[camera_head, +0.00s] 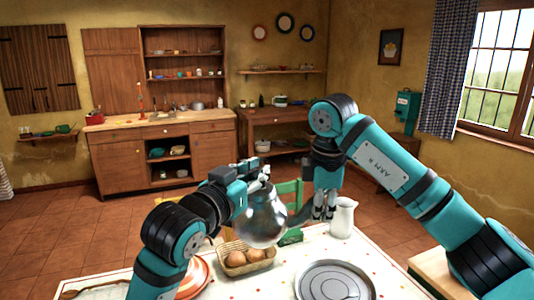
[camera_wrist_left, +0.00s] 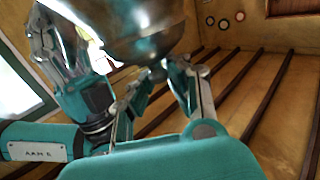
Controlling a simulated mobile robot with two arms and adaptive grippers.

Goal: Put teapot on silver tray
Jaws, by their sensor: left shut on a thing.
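In the left wrist view the teapot's rounded metal body (camera_wrist_left: 140,25) fills the top, close to the left gripper's fingers (camera_wrist_left: 160,72). The round silver tray (camera_head: 335,264) lies at the table's front, right of and nearer than the teapot, and looks empty. My right gripper (camera_head: 324,208) points down near the spout; its finger gap is unclear.
A white pitcher (camera_head: 343,218) stands just right of my right gripper. An orange-striped plate (camera_head: 195,280) is further left. A green chair (camera_head: 288,190) stands behind the table.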

